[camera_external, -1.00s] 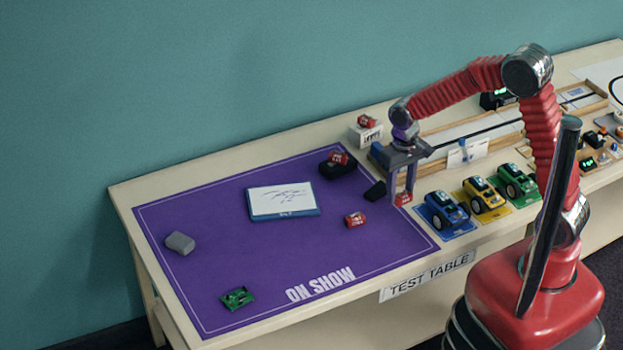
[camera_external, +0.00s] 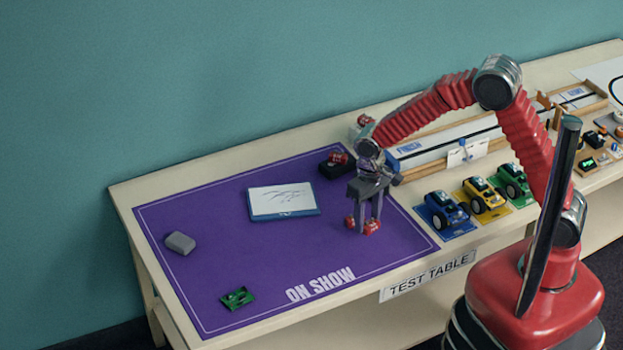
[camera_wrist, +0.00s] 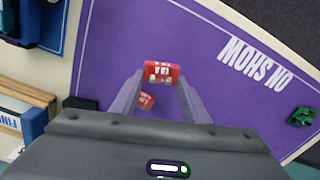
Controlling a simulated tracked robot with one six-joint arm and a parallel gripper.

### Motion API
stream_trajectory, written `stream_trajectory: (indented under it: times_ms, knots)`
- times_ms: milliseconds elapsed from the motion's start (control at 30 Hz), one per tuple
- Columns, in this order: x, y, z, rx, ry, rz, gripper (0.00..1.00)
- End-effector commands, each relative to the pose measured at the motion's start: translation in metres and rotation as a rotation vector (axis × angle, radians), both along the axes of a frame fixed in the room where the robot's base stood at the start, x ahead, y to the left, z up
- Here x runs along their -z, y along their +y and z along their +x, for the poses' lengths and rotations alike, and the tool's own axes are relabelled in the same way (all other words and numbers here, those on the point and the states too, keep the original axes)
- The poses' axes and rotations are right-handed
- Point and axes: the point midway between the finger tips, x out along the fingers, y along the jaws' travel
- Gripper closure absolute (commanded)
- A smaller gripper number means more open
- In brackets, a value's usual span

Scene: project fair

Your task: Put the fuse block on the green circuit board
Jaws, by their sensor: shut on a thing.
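My gripper (camera_external: 371,222) is shut on a red block (camera_external: 373,226) with a white label, above the purple mat. In the wrist view the held red block (camera_wrist: 161,72) sits between the fingertips; I cannot read its label well enough to be sure it is the fuse block. A second red block (camera_external: 350,221) lies on the mat just left of my gripper, partly hidden in the external view; it also shows beyond the fingers in the wrist view (camera_wrist: 146,101). The green circuit board (camera_external: 237,298) lies at the mat's front left, well apart from my gripper.
The mat (camera_external: 200,290) is clear between gripper and board. A framed drawing (camera_external: 284,202) and a grey lump (camera_external: 180,243) lie farther back. Another red block rests on a black holder (camera_external: 333,170). The blue toy car (camera_external: 443,210) stands right of the mat.

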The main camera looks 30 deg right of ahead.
Motion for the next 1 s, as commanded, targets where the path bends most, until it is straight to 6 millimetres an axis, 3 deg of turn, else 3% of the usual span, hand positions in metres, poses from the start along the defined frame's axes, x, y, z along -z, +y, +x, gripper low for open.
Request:
stream_trajectory:
  times_ms: [100,500,1000]
  knots:
    - [0.007,0.037,0.006,-0.023,0.001,0.000,0.81]
    - [0.018,0.151,0.013,0.046,0.000,0.000,0.81]
    - [0.016,0.269,-0.003,0.280,0.000,0.001,0.81]
